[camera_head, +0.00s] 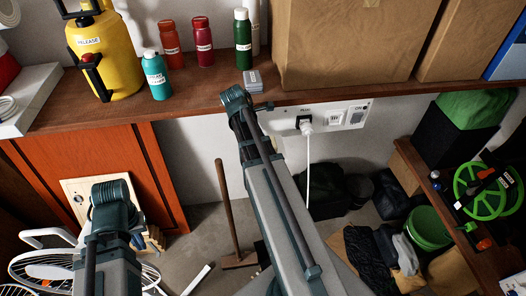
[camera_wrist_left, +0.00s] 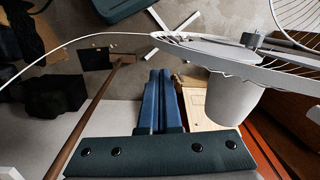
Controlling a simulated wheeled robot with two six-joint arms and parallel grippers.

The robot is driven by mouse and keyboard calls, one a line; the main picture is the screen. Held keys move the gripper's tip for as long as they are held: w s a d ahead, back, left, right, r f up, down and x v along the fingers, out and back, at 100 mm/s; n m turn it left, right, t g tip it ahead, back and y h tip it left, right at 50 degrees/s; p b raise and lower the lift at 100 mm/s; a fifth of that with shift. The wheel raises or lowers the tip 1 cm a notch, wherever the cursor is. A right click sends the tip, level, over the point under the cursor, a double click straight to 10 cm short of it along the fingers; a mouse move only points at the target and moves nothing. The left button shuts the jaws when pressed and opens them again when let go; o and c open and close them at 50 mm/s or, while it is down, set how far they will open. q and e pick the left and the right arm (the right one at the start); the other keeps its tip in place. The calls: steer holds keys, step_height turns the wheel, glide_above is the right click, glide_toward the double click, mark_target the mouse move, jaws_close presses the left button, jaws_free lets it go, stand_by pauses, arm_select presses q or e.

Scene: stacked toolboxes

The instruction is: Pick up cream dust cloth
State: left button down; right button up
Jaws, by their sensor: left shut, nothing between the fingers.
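I cannot clearly make out a cream dust cloth. A tan, folded-looking item (camera_head: 408,281) lies among dark and grey cloths on the floor at the lower right of the head view, and I cannot tell if it is the cloth. My left gripper (camera_wrist_left: 160,76) shows in the left wrist view with its two blue fingers together, holding nothing, pointing at the floor between the broom and the fan. In the head view its arm comes in at the lower left, and its fingers are not clear. My right arm crosses the middle; its gripper fingers do not show.
A wooden shelf (camera_head: 190,92) bears a yellow sprayer (camera_head: 112,58), several bottles and large cardboard boxes (camera_head: 345,45). A broom (camera_head: 226,200) leans below it. A white fan (camera_head: 45,270) stands at lower left. A green bucket (camera_head: 428,228) is at right. Some grey floor is clear.

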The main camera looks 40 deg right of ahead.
steer(key=shift+f, duration=0.35)
stand_by(0.5)
steer(key=c, duration=1.3)
